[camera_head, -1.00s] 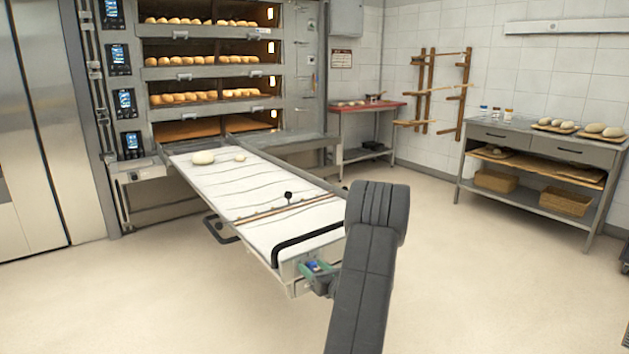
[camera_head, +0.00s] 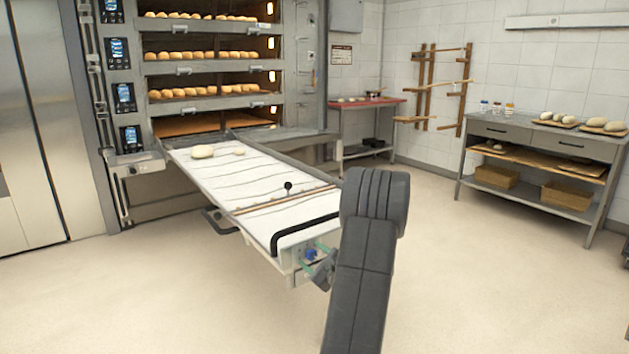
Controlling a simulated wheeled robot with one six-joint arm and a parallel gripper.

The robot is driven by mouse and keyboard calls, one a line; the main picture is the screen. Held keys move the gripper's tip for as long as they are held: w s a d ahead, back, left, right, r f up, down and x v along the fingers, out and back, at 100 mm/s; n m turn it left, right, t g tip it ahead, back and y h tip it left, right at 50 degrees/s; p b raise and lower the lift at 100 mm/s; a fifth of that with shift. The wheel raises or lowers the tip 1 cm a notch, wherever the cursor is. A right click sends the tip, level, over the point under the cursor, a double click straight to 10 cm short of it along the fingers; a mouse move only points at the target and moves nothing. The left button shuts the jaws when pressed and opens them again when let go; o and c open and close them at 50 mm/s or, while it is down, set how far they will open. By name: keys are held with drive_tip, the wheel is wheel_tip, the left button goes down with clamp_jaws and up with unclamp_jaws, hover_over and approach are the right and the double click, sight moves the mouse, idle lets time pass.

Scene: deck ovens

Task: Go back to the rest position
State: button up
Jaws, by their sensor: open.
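My gripper (camera_head: 311,261) is small in view at the front end of the loader, partly hidden behind my dark arm. Its greenish fingers look spread, one on each side of a small blue part (camera_head: 311,254) on the loader's end face. I cannot tell whether they touch it. The white-topped loader (camera_head: 250,183) slopes away from the lowest oven deck toward me. My forearm rises in front of the loader's right corner.
The deck oven (camera_head: 210,69) holds rows of loaves on its upper decks; its lowest deck shows no loaves. A grey workbench (camera_head: 490,131) with dough boards stands at right. A red-topped table (camera_head: 350,104) is at the back. The floor (camera_head: 470,270) right of my arm is clear.

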drive_tip(key=shift+n, duration=1.5)
